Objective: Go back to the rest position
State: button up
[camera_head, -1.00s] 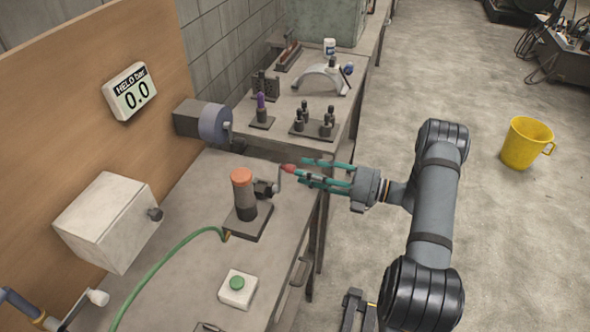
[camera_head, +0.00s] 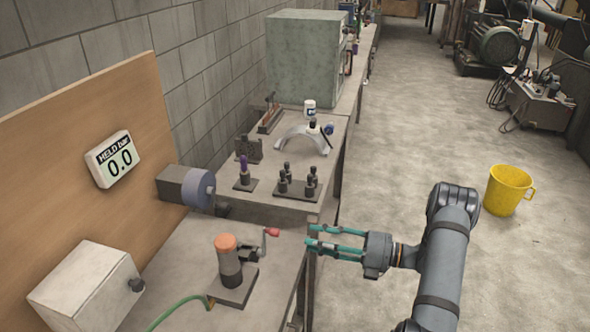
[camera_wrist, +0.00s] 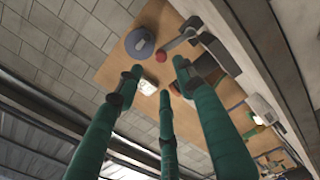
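My gripper (camera_head: 311,236) is in the head view, right of the bench's front edge, with its green fingers pointing left. The fingers are apart and nothing is between them. A small crank with a red knob (camera_head: 272,232) is just left of the fingertips, with a clear gap between. The crank belongs to a dark fixture with an orange-topped cylinder (camera_head: 228,262) on the bench. In the wrist view, my three green fingers (camera_wrist: 158,80) are spread, and the red knob (camera_wrist: 163,57) shows beyond them. My arm reaches in from the lower right.
A bench (camera_head: 180,246) runs along the left, with a white box (camera_head: 85,290) and a motor-like unit with a grey disc (camera_head: 198,189). A rear table holds dark pegs (camera_head: 297,186) and a white arch (camera_head: 303,140). A yellow bucket (camera_head: 508,190) stands on otherwise open floor at right.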

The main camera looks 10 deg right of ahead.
aim_at(279, 233)
jog(key=x, duration=1.1)
jog(key=shift+s+a, duration=0.1)
jog(key=shift+a, duration=0.1)
jog(key=shift+s+r, duration=0.1)
